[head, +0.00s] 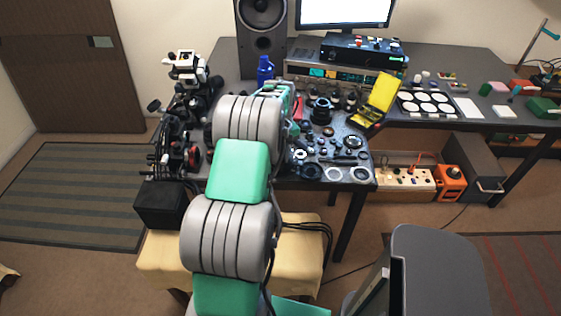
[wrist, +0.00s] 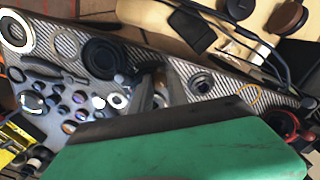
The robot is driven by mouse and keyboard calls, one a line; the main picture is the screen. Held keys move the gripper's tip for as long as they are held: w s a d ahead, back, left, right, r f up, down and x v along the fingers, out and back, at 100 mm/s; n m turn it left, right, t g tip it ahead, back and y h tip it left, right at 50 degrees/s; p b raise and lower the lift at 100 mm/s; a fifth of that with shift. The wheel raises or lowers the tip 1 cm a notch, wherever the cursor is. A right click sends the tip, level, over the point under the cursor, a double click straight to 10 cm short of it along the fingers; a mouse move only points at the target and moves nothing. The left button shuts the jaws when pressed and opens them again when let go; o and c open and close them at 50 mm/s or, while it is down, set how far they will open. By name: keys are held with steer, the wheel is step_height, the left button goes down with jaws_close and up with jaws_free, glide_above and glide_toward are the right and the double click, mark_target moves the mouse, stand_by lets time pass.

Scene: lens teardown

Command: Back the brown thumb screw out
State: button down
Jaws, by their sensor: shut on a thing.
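In the wrist view, my gripper (wrist: 160,88) reaches past its green housing to the patterned work mat, its two grey fingers close together. A small brown piece, which looks like the brown thumb screw (wrist: 160,76), shows between the fingertips. The fingers are shut on it. It is small and partly covered, so its thread and seat cannot be made out. In the head view, my own arm hides the gripper and the screw.
A black round part (wrist: 103,54) lies left of the fingers and a dark ring (wrist: 202,83) right of them. Several small lenses and rings crowd the mat's left. In the head view, a yellow case (head: 381,97) stands open at the back and a blue bottle (head: 265,69) behind my arm.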

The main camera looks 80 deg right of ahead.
mark_target(281, 161)
steer(key=shift+s+n, duration=0.15)
steer(key=shift+n, duration=0.65)
steer(key=c, duration=1.5)
jaws_free()
steer(key=shift+o, duration=1.2)
steer(key=shift+r, duration=0.1)
step_height(281, 161, up, 8)
steer(key=shift+f+b, duration=0.2)
steer(key=shift+b, duration=0.5)
